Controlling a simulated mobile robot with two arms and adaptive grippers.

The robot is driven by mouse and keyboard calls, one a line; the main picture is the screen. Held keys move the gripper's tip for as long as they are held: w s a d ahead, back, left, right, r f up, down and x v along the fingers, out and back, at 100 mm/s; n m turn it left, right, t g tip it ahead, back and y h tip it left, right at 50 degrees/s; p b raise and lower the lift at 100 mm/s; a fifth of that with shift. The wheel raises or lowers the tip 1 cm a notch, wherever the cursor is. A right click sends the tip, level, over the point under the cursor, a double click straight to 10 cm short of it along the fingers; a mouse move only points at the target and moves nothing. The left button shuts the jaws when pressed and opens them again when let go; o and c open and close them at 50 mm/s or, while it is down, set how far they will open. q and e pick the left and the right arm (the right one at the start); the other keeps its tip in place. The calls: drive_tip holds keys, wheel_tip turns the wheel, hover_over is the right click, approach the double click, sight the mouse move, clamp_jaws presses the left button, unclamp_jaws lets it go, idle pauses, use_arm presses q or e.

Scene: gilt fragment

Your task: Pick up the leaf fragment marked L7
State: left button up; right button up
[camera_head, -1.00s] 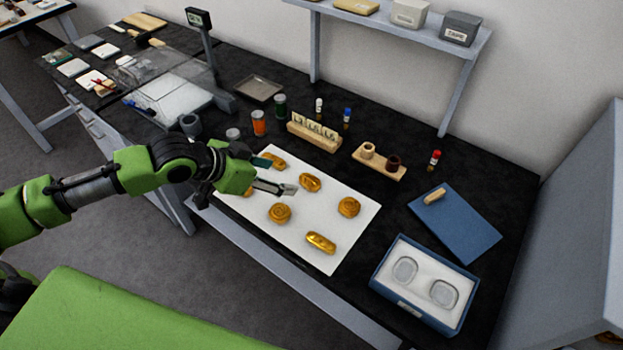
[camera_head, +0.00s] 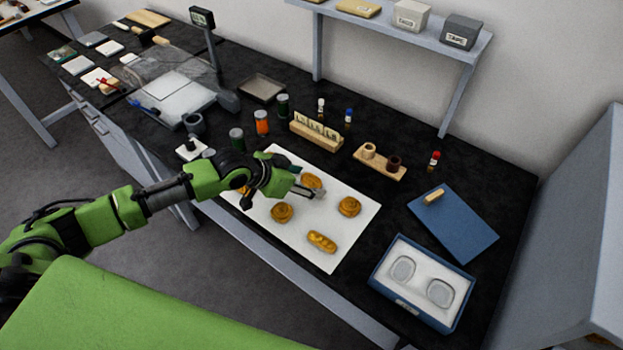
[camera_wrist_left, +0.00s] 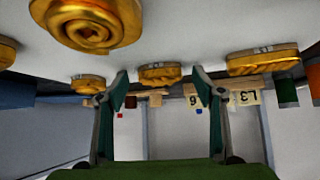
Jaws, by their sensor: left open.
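Several gold fragments lie on a white mat (camera_head: 345,190). One is near the mat's top middle (camera_head: 312,180), others at centre (camera_head: 282,212), right (camera_head: 349,206) and front (camera_head: 322,242). Their tags are too small to read, so I cannot tell which is L7. My left gripper (camera_head: 308,192) is open and low over the mat, beside the top-middle fragment. My arm hides the mat's far left part. In the left wrist view, which is upside down, a gold fragment (camera_wrist_left: 160,73) shows between the open fingers (camera_wrist_left: 160,88), apparently beyond them. My right gripper is not in view.
Behind the mat stand a wooden tile rack (camera_head: 316,133), an orange jar (camera_head: 262,123) and a wooden holder (camera_head: 380,161). To the right are a blue mat (camera_head: 465,235) and a blue box with a white insert (camera_head: 422,294). Dark table between them is clear.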

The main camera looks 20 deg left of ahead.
use_arm(q)
drive_tip(key=c, duration=1)
